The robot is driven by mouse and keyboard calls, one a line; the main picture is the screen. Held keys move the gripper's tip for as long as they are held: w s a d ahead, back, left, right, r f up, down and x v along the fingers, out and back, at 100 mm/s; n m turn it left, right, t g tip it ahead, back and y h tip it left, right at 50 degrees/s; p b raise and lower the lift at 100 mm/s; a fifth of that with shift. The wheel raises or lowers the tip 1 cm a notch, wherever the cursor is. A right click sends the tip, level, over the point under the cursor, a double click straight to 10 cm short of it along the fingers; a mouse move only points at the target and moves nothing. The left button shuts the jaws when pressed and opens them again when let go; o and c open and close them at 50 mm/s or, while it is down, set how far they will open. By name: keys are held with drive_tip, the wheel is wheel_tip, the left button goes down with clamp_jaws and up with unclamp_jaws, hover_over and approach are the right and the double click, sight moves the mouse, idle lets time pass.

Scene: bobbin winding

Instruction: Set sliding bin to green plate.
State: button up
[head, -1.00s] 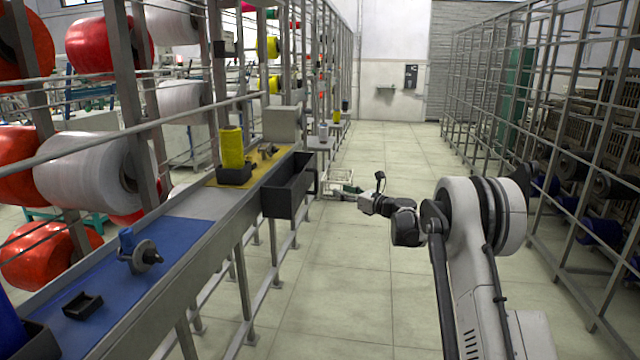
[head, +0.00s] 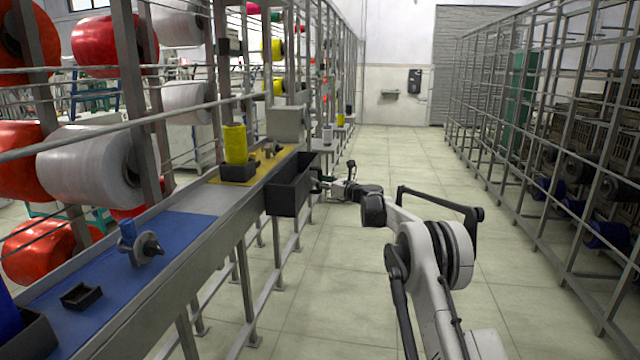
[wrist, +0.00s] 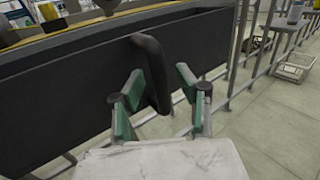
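The sliding bin (head: 287,192) is a dark open-topped box on the aisle side of the long rail bench, beside the yellow plate (head: 214,181). Its dark looped handle (wrist: 150,62) sticks out toward me in the wrist view. My gripper (head: 323,185) is at the bin's aisle side. In the wrist view my gripper (wrist: 158,82) is open, with its green-padded fingers on either side of the handle and gaps visible. I cannot make out a green plate on the bench; its far part is small and partly hidden.
The bench carries a blue plate (head: 150,255) with a blue-and-grey fitting (head: 140,245) and a small black tray (head: 81,296). A yellow bobbin (head: 236,144) stands on the yellow plate. The aisle floor is clear; metal racks line the right.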

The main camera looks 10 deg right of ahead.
drive_tip(key=shift+w, duration=0.1)
drive_tip(key=shift+c, duration=0.2)
clamp_jaws()
idle(0.4)
